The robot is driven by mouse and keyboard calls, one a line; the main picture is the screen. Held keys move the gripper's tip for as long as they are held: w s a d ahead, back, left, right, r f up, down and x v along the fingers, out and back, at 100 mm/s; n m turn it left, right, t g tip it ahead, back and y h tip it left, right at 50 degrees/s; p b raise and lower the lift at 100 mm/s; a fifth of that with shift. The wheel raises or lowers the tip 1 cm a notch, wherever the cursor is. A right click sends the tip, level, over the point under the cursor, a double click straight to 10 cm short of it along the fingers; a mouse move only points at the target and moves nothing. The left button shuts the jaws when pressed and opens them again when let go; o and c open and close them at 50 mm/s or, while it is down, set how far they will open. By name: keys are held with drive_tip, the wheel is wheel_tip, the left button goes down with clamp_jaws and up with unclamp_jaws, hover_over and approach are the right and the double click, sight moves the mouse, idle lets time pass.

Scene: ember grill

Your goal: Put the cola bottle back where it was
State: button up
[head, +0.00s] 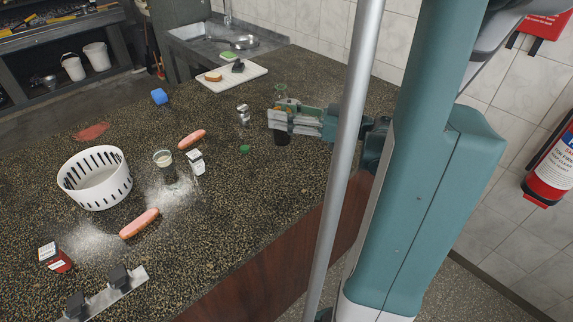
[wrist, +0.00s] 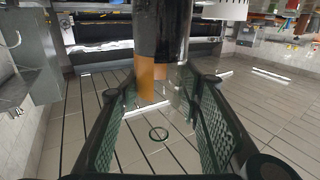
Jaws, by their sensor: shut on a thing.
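My gripper (head: 284,117) is at the right part of the dark speckled counter (head: 225,225), shut around the cola bottle. In the head view the bottle's dark lower part (head: 281,138) shows below the fingers, and a clear greenish part shows above them. It looks roughly upright. The fingers hide its middle. In the wrist view the bottle (wrist: 158,35) stands between the two fingers, dark with an orange-brown part. I cannot tell whether its base touches the counter.
Left of my gripper are a small metal shaker (head: 243,114) and a green disc (head: 244,149). Farther left are two sausages (head: 192,139), a cup (head: 163,158), a white-labelled container (head: 196,162) and a white basket (head: 95,178). A white board (head: 232,77) lies behind. The counter's front right is clear.

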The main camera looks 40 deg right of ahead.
sight(287, 140)
drive_tip(key=shift+s+d+r, duration=0.1)
drive_tip(key=shift+s+d, duration=0.05)
drive_tip(key=shift+s, duration=0.35)
drive_tip(key=shift+s+d+r, duration=0.1)
drive_tip(key=shift+s+d, duration=0.05)
drive_tip(key=shift+s, duration=0.3)
drive_tip(key=shift+f, duration=0.15)
drive_tip(key=shift+f+b, duration=0.85)
drive_tip(key=shift+f, duration=1.95)
drive_tip(key=shift+f, duration=0.1)
drive_tip(key=shift+f+b, duration=0.65)
drive_tip(key=shift+f, duration=1.35)
drive_tip(key=shift+f, duration=0.2)
drive_tip(key=o, duration=1)
drive_tip(key=shift+o, duration=0.2)
drive_tip(key=shift+r, duration=0.25)
